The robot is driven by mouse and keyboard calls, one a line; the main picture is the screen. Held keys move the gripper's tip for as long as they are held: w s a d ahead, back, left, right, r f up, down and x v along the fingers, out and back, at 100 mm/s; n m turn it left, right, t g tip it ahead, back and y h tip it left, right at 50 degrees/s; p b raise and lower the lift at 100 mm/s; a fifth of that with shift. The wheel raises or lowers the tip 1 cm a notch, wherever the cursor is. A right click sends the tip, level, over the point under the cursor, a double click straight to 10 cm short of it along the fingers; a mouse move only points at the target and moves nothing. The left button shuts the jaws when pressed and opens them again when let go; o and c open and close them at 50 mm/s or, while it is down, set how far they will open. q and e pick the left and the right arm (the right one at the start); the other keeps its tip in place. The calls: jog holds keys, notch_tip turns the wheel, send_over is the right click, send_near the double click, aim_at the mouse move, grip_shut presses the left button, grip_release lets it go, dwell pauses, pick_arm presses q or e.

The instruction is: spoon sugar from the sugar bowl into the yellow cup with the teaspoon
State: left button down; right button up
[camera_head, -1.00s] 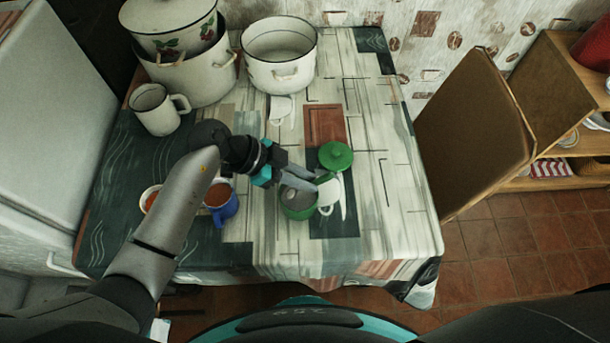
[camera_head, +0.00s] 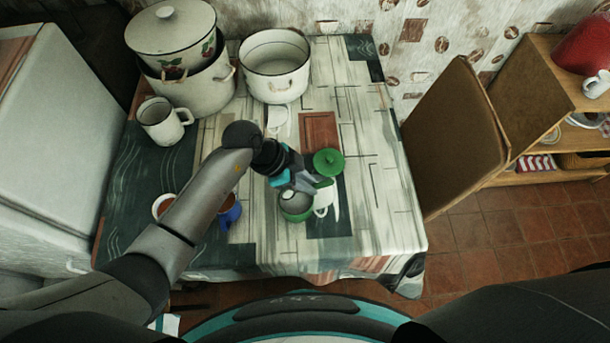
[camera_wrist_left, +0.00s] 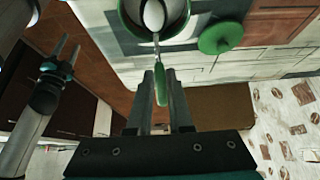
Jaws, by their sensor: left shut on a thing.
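My left gripper (camera_head: 314,182) is shut on the green handle of the teaspoon (camera_wrist_left: 161,82), beside the sugar bowl. The wrist view shows the spoon's pale head over or in the green sugar bowl (camera_head: 296,214); I cannot tell whether it touches the sugar. The bowl also shows at the top of the wrist view (camera_wrist_left: 128,22). A cup with reddish-brown drink (camera_head: 160,208) is partly behind my left arm; its colour is unclear, and I see no clearly yellow cup. My right gripper (camera_wrist_left: 72,41) appears open and empty at the left of the wrist view.
A blue cup (camera_head: 230,215) stands partly behind my arm. A white mug (camera_head: 160,122) and large enamel pots (camera_head: 275,70) stand farther back. The table's right side is clear.

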pick_arm(q)
jog(key=shift+d+r+y+p, duration=0.15)
jog(key=shift+d+y+p, duration=0.6)
jog(key=shift+y+p, duration=0.6)
jog(key=shift+d+f+y, duration=0.2)
jog(key=shift+d+y, duration=0.05)
jog(key=shift+y, duration=0.4)
